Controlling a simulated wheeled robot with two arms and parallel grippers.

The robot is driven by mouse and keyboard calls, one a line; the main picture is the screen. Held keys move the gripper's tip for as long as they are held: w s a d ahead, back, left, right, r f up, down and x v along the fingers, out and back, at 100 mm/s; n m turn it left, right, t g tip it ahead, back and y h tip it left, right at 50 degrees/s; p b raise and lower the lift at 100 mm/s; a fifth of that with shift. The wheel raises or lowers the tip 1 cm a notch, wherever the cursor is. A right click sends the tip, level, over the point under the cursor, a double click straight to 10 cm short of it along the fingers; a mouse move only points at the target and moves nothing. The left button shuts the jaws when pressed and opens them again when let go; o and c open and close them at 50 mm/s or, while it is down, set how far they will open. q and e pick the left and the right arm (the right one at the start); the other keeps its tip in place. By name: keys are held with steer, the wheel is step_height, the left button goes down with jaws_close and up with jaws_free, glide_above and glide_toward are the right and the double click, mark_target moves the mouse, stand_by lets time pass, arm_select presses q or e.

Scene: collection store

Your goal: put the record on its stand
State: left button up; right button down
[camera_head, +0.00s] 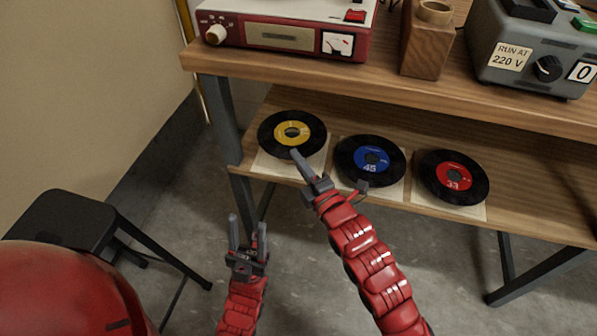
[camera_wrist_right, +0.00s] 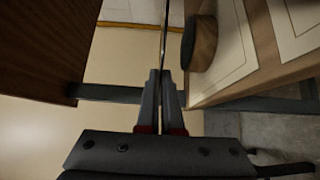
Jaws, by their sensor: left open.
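A black record with a yellow label (camera_head: 292,132) is over the left end of the lower shelf, lying nearly flat and set off from the pale card (camera_head: 268,166) under it. My right gripper (camera_head: 297,156) is at its front edge, and its fingers are closed on it. In the right wrist view the record shows as a thin edge-on line (camera_wrist_right: 163,38) between the fingertips (camera_wrist_right: 160,72). My left gripper (camera_head: 247,228) is open and empty, below and in front of the shelf. I cannot pick out a record stand for certain.
Records with a blue label (camera_head: 371,161) and a red label (camera_head: 452,177) lie on the lower shelf (camera_head: 530,205). The upper top (camera_head: 300,75) overhangs it, bearing a red device (camera_head: 280,38), a wooden block (camera_head: 425,50) and a grey box (camera_head: 530,62). A dark stool (camera_head: 75,215) stands left.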

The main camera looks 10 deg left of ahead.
mark_target(299, 179)
steer(key=shift+w+f+b, duration=0.15)
steer(key=shift+f+b, duration=0.6)
steer(key=shift+f, duration=0.95)
steer(key=shift+f, duration=0.2)
steer(key=c, duration=1.1)
jaws_free()
steer(key=shift+r, duration=0.25)
steer(key=p+v, duration=0.3)
steer(key=v, duration=0.9)
steer(key=shift+f+p, duration=0.1)
steer(key=shift+p, duration=0.2)
